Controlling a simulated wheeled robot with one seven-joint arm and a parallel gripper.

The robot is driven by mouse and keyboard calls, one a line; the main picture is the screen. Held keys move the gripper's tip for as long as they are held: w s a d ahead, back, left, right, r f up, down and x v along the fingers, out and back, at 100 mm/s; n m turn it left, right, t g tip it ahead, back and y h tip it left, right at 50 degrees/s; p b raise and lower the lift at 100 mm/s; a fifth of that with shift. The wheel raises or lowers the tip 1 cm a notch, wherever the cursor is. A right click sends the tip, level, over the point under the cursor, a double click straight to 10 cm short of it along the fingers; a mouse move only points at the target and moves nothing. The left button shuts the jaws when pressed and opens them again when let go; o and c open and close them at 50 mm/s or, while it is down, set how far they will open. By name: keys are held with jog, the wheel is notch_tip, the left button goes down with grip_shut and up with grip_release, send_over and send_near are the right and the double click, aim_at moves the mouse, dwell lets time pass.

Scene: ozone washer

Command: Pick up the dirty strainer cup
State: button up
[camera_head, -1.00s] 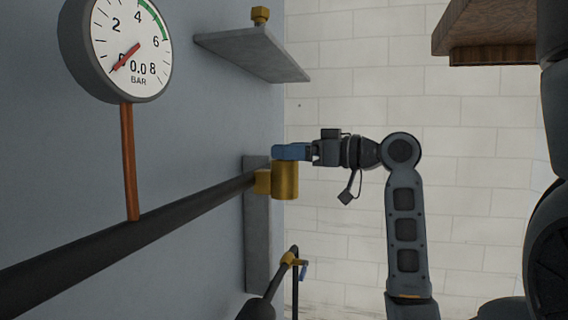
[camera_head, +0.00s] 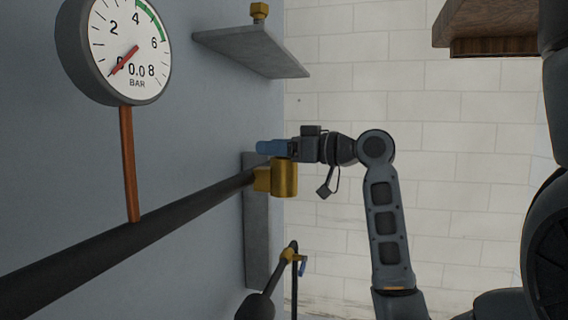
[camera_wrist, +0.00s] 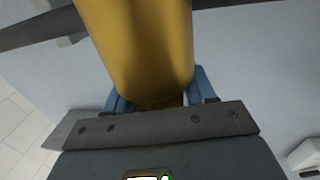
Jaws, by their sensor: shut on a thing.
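A brass cylinder (camera_head: 284,178) sits at the end of the dark pipe by the wall, joined by a short brass piece. My gripper (camera_head: 265,147), with blue fingers, is at the cylinder's top edge, in the head view just above it. In the wrist view a large brass cylinder (camera_wrist: 140,45) fills the middle, with a blue finger on each side. A darker brass part (camera_wrist: 160,103) shows between the fingers, and my gripper is shut on it. I cannot tell whether this part is the dirty strainer cup. The finger contacts are partly hidden.
A pressure gauge (camera_head: 128,50) and a dark pipe (camera_head: 140,225) run along the left wall. A grey shelf (camera_head: 250,52) holds a small brass fitting (camera_head: 259,11). A wooden shelf (camera_head: 490,25) hangs upper right.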

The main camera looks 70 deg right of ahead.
jog(key=c, duration=0.3)
jog(key=shift+r, duration=0.15)
